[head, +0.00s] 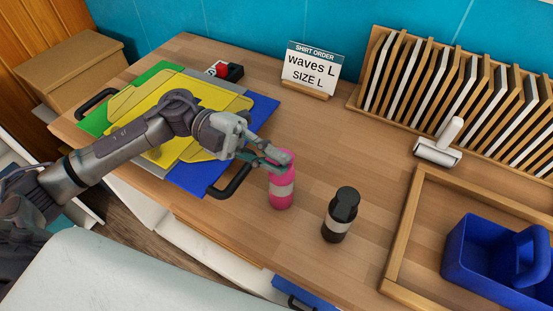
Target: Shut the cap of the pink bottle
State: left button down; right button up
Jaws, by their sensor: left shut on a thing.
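The pink bottle (281,192) stands upright on the wooden table, with a pale grey band around its middle. My left gripper (276,163) comes in from the left at the top of the pink bottle, and its fingers are closed on the bottle's upper part. The fingers cover part of the cap area, so I cannot tell how the cap sits. My right gripper is not in view.
A black bottle (341,214) stands close by on the right. Blue, yellow and green boards (235,114) lie stacked behind my left arm. A sign (311,69), a roller (441,146), a slotted rack (455,97) and a blue caddy (490,259) in a wooden frame (402,236) stand farther off.

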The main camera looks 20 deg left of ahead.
pick_arm(q)
jog(key=shift+s+a+f+m+b, duration=0.1)
jog(key=shift+s+f+m+b, duration=0.2)
jog(key=shift+m+b, duration=0.45)
jog(key=shift+s+f+m+b, duration=0.1)
jog(key=shift+f+m+b, duration=0.3)
jog(key=shift+m+b, duration=0.3)
jog(key=c, duration=1.3)
grip_release()
jog(key=shift+o, duration=0.2)
jog(key=v, duration=1.2)
